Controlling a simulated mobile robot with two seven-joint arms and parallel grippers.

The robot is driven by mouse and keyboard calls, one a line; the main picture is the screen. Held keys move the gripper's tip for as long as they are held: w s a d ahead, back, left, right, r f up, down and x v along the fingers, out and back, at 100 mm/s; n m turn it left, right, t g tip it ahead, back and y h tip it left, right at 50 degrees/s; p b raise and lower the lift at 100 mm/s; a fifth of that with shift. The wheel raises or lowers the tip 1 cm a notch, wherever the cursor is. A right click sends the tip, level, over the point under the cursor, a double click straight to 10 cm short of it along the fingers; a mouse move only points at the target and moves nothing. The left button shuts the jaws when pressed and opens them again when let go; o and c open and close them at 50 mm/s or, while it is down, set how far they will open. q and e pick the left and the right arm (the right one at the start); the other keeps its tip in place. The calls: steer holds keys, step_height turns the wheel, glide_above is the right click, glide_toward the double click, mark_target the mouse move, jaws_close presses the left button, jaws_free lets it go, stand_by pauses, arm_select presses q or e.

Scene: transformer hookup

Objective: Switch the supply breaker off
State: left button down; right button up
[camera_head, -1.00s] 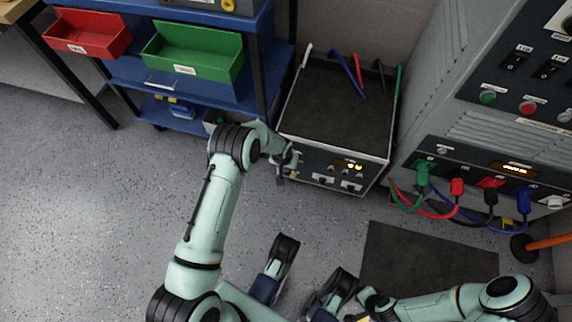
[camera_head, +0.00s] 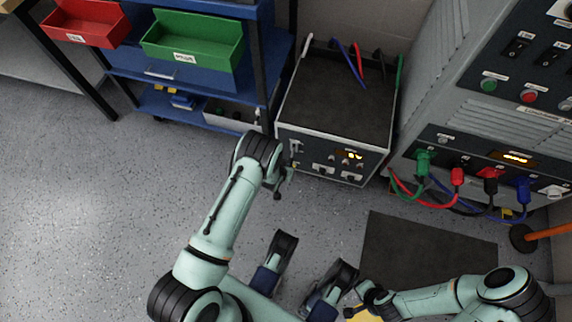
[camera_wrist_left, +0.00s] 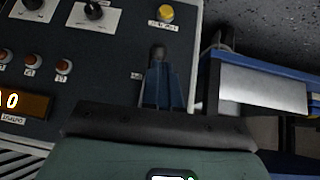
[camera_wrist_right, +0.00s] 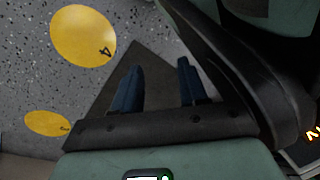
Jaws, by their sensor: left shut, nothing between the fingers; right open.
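The supply unit (camera_head: 335,163) is a low grey box with a dark top and a lit display on its front panel. In the left wrist view its panel (camera_wrist_left: 100,50) shows a display, orange-brown knobs, black rotary switches and a yellow button. My left gripper (camera_head: 287,178) is at the panel's left end. In the left wrist view its blue fingers (camera_wrist_left: 162,85) are together and empty, with a dark knob-like part (camera_wrist_left: 157,52) at their tips. I cannot tell whether they touch it or which way the breaker is set. My right gripper (camera_wrist_right: 160,85) is open and empty above the floor.
A tall grey cabinet (camera_head: 435,80) with plugged coloured cables stands right. A blue shelf (camera_head: 200,95) with red and green bins stands left. A dark mat (camera_head: 430,255) and yellow floor discs (camera_wrist_right: 83,36) lie below. The floor at left is clear.

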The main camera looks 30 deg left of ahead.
arm_select(q)
steer(key=shift+w+f+b, duration=0.1)
steer(key=shift+f+b, duration=0.35)
steer(key=shift+f, duration=0.4)
arm_select(e)
steer(key=shift+s+d+f+g, duration=0.1)
steer(key=shift+s+f+g, duration=0.3)
steer(key=shift+s+f, duration=0.55)
steer(key=shift+s+r, duration=0.15)
arm_select(q)
steer(key=shift+r, duration=0.1)
arm_select(e)
steer(key=shift+r, duration=0.1)
